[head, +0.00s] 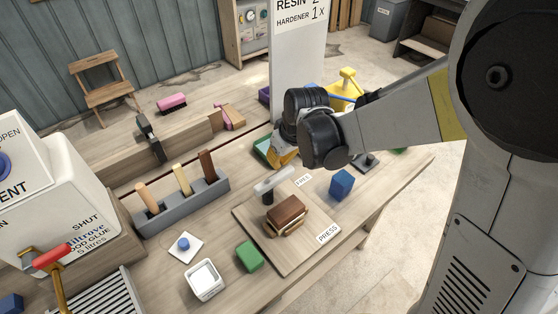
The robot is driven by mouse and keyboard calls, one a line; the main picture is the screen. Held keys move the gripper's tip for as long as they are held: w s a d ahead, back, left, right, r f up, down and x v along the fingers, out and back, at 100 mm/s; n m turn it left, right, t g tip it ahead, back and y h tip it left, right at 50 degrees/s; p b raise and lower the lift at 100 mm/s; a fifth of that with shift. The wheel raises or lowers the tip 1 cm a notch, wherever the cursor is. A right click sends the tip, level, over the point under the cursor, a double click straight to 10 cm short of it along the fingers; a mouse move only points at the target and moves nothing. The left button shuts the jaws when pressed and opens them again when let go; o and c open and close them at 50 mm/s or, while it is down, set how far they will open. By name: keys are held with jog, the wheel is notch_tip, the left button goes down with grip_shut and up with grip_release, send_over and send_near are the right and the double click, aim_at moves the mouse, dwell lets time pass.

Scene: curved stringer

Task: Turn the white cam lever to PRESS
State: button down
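The white cam lever (274,180) sits on a short dark post on a wooden board (247,222). Its arm points up and to the right, towards the FREE label (303,181). The PRESS label (328,234) is at the board's lower right corner. Brown and tan stacked blocks (286,214) lie on the board between the lever and PRESS. My gripper (283,158) is above the far side of the board, up from the lever in the picture and apart from it. My wrist hides most of the fingers, so their opening does not show.
A blue block (342,184) stands close to the board's right edge, and a green block (250,256) lies to its lower left. A grey holder (184,208) with upright coloured pieces stands to the left. A tall white sign (298,65) rises behind my gripper.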

aim_at(295, 196)
jog(key=shift+s+d+m, duration=0.25)
jog(key=shift+d+m, duration=0.05)
jog(key=shift+m, duration=0.3)
jog(key=shift+s+d+m+h, duration=0.5)
jog(key=shift+d+m, duration=0.05)
jog(key=shift+m, duration=0.55)
jog(key=s+m, duration=0.1)
jog(key=m, duration=0.1)
jog(key=s+d+m+h, duration=0.1)
jog(key=m, duration=0.1)
jog(key=shift+s+d+m+t+h, duration=0.15)
jog(key=shift+s+m+t+h, duration=0.1)
jog(key=shift+m+t+h, duration=0.05)
jog(key=s+m, duration=0.1)
jog(key=s+m+h, duration=0.1)
jog(key=m, duration=0.1)
jog(key=shift+s+d+m, duration=0.1)
jog(key=shift+d+m, duration=0.1)
jog(key=shift+m, duration=0.1)
jog(key=shift+s+m+h, duration=0.3)
jog(key=shift+s+m, duration=0.25)
jog(key=shift+m, duration=0.35)
jog(key=s+m, duration=0.1)
jog(key=s+m+g, duration=0.1)
jog(key=m, duration=0.1)
jog(key=shift+a+h, duration=0.4)
jog(key=shift+s+a, duration=0.15)
jog(key=shift+s, duration=0.2)
